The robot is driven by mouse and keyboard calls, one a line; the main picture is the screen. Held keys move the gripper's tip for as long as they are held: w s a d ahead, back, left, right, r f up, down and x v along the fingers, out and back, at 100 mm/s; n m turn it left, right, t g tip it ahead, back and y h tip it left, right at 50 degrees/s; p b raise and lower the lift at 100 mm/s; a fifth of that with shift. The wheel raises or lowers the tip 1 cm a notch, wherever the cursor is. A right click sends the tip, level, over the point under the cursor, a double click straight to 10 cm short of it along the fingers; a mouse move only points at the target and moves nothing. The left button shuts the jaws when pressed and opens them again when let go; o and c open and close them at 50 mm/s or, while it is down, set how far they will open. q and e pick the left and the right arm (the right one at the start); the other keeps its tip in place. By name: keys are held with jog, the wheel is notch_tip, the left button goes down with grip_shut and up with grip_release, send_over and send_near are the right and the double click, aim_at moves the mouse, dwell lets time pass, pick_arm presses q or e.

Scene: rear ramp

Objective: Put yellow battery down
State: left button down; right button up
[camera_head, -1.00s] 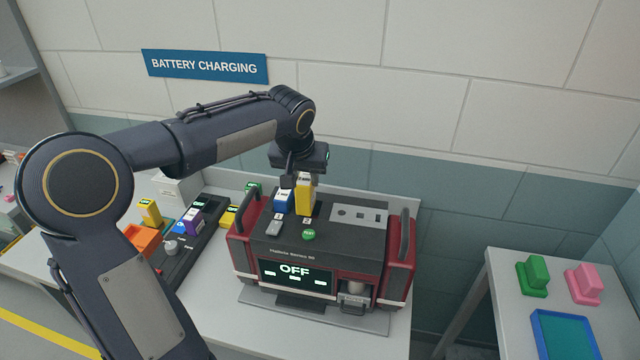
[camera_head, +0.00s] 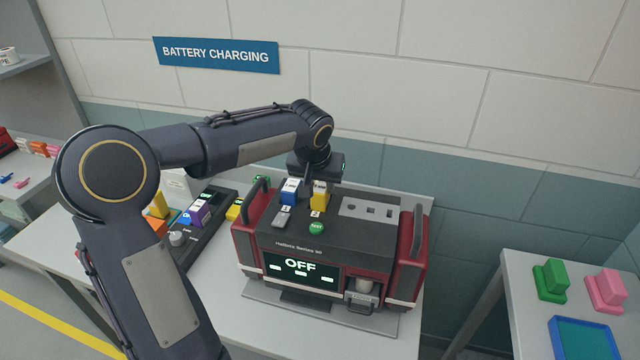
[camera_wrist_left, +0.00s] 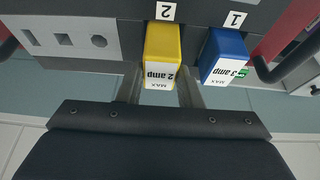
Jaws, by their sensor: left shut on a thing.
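The yellow battery (camera_head: 320,197) stands upright at the slot marked 2 on top of the red and black charger (camera_head: 285,228). In the left wrist view the yellow battery (camera_wrist_left: 161,56) has a white "MAX 2 amp" label. My left gripper (camera_head: 319,176) is shut on it from above and behind; its fingers (camera_wrist_left: 160,85) lie on both sides of the battery. The blue battery (camera_head: 289,191), also in the left wrist view (camera_wrist_left: 224,55), stands beside it at slot 1. I cannot see how deep the yellow battery sits. My right gripper is not in view.
The charger's screen (camera_head: 300,268) reads OFF, and a green button (camera_head: 316,228) is on its top. A dark rack (camera_head: 190,230) with batteries stands to the left. A side table (camera_head: 520,300) at the right holds green and pink pieces and a blue tray.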

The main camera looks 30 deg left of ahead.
pick_arm(q)
jog(key=shift+f+b, duration=0.35)
jog(key=c, duration=1)
grip_release()
jog(key=shift+s, duration=0.1)
jog(key=shift+r, duration=0.1)
